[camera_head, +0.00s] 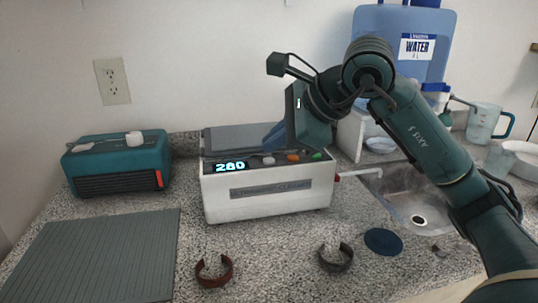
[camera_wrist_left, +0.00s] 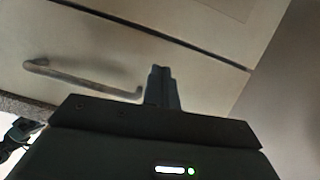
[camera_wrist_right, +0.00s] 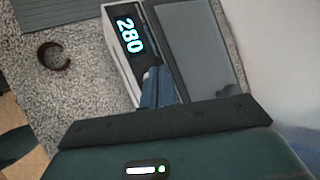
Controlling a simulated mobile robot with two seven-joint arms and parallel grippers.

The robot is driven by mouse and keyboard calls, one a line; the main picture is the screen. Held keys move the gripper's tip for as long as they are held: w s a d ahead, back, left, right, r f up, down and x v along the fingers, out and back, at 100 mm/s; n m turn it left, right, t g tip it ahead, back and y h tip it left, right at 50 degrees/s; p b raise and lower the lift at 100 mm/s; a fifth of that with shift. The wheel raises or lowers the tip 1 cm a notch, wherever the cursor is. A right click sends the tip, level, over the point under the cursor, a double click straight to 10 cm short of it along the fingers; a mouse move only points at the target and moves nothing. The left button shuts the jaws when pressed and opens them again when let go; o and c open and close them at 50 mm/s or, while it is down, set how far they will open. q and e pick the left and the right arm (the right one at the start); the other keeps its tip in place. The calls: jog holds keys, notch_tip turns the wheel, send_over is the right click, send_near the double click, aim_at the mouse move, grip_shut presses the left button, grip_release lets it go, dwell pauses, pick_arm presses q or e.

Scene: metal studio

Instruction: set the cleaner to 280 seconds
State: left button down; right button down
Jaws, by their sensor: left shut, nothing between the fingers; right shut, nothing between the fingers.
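The cleaner (camera_head: 265,203) is a white box with a grey lid, standing on the speckled counter. Its display (camera_head: 229,167) reads 280 in lit blue digits. My right gripper (camera_head: 272,138) is shut and empty, tilted down just above the buttons. In the right wrist view its fingers (camera_wrist_right: 158,87) are over the panel beside the display (camera_wrist_right: 130,35), and they hide the buttons; I cannot tell whether they touch. My left gripper (camera_wrist_left: 162,85) is shut and empty, facing a cabinet front.
A teal device (camera_head: 117,167) stands left of the cleaner, with a grey ribbed mat (camera_head: 95,255) in front. A dark red ring (camera_head: 214,272), a grey ring (camera_head: 336,258) and a blue disc (camera_head: 383,242) lie in front. A sink (camera_head: 412,200) is at right.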

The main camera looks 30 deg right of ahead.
notch_tip(320, 180, up, 5)
jog(key=p, duration=0.4)
dwell(0.3)
dwell(0.4)
